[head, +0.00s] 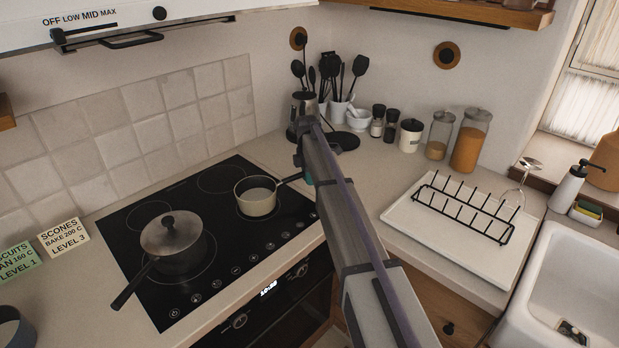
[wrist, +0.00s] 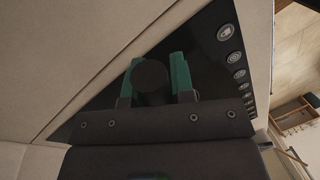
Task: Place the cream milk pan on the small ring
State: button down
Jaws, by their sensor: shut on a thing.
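The cream milk pan (head: 256,203) is at the right side of the black hob (head: 205,267), open side up and roughly level. I cannot tell whether its base touches the glass; the surface under it is hidden. Its dark handle points right to my gripper (head: 299,172), which is shut on the handle. In the wrist view, the green fingers of my gripper (wrist: 153,72) stand either side of the dark round handle end (wrist: 151,82); the pan's bowl is hidden there. Two empty ring outlines show, one at the back (head: 221,179) and one at the left (head: 149,215).
A lidded grey saucepan (head: 173,246) stands on the front left of the hob, its handle toward the front. A utensil pot (head: 340,112), jars (head: 470,141) and a dish rack (head: 465,212) stand to the right. Recipe cards (head: 63,241) lean at left.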

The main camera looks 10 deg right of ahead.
jog(key=shift+f, duration=0.25)
dwell(0.3)
jog(key=c, duration=0.9)
grip_release()
